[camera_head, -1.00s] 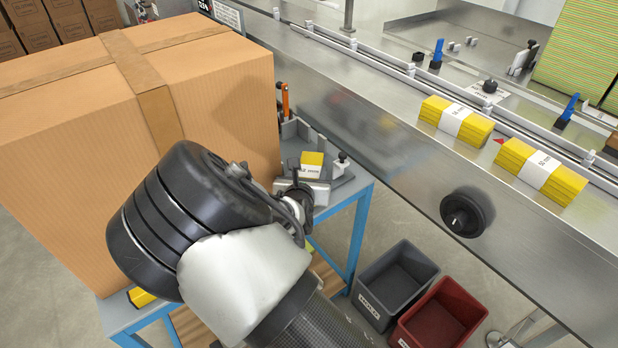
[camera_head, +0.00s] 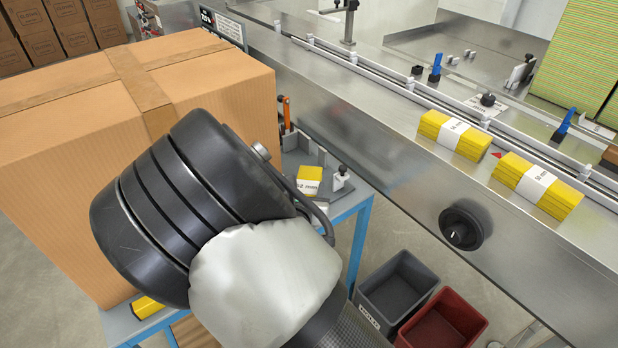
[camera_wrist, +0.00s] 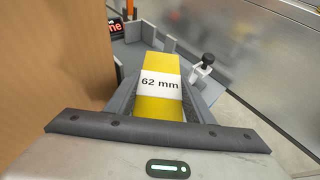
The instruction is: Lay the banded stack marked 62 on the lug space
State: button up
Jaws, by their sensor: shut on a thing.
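The banded stack marked 62 mm (camera_wrist: 160,84) is yellow with a white band. In the wrist view it lies between the two grey fingers of my gripper (camera_wrist: 159,95), which is shut on it. The stack also shows in the head view (camera_head: 309,180), just beyond my wrist, over the blue-legged stand. My wrist hides most of the gripper there. The steel conveyor (camera_head: 390,150) runs along the right with two other yellow banded stacks, a nearer one (camera_head: 540,186) and a farther one (camera_head: 455,134). A small red mark (camera_head: 497,155) shows between them. I cannot tell which gap is the lug space.
A large cardboard box (camera_head: 60,200) stands close at the left, and its side also shows in the wrist view (camera_wrist: 50,70). A black knob (camera_head: 461,228) sticks out of the conveyor's side. A grey bin (camera_head: 397,288) and a red bin (camera_head: 445,320) stand below.

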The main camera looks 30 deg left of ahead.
jog(key=s+d+p, duration=0.1)
jog(key=s+d, duration=0.3)
jog(key=s, duration=0.8)
jog(key=shift+s, duration=0.3)
jog(key=shift+d, duration=0.1)
